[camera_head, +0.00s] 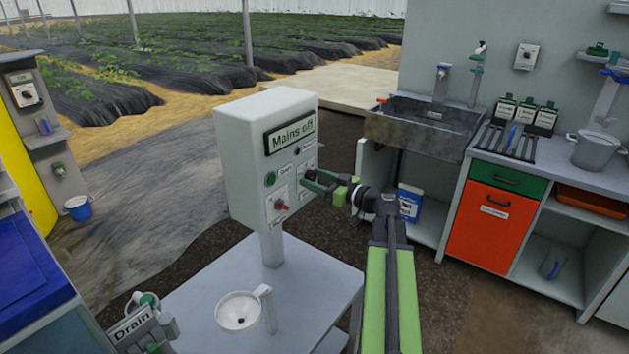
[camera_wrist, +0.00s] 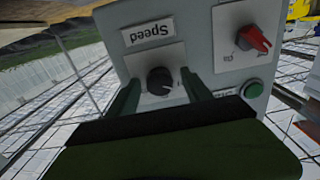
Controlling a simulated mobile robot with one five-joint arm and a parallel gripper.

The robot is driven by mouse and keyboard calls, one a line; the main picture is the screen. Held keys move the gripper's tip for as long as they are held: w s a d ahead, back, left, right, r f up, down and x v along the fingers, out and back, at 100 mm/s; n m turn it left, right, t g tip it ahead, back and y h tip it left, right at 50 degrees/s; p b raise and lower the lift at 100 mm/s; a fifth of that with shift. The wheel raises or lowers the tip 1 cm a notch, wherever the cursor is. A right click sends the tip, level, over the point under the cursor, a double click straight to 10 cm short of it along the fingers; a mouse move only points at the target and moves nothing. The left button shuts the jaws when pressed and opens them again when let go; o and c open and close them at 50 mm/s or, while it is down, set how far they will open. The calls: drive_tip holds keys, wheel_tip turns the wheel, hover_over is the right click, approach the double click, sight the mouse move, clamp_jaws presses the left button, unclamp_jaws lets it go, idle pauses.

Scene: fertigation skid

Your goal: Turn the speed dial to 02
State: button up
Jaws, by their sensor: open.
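The speed dial (camera_wrist: 160,81) is a round black knob on a pale plate, below an upside-down "Speed" label (camera_wrist: 148,31) in the wrist view. My gripper (camera_wrist: 160,88) is open, with one green finger on each side of the dial. I cannot tell whether the fingers touch it. In the head view my gripper (camera_head: 310,180) is at the box's front and covers the dial. The dial's numbers are too small to read.
A red switch (camera_wrist: 254,39) and a green button (camera_wrist: 253,89) are close beside the dial on the same panel. A sink (camera_head: 424,125) and counter are behind right.

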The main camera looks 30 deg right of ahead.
drive_tip(key=shift+c, duration=0.3)
clamp_jaws()
drive_tip(key=shift+a, duration=0.45)
drive_tip(key=shift+d+f, duration=0.1)
drive_tip(key=shift+d, duration=0.2)
drive_tip(key=shift+m, duration=0.4)
drive_tip(key=m, duration=0.5)
drive_tip(key=shift+m, duration=0.3)
drive_tip(key=m, duration=0.5)
drive_tip(key=shift+m, duration=0.3)
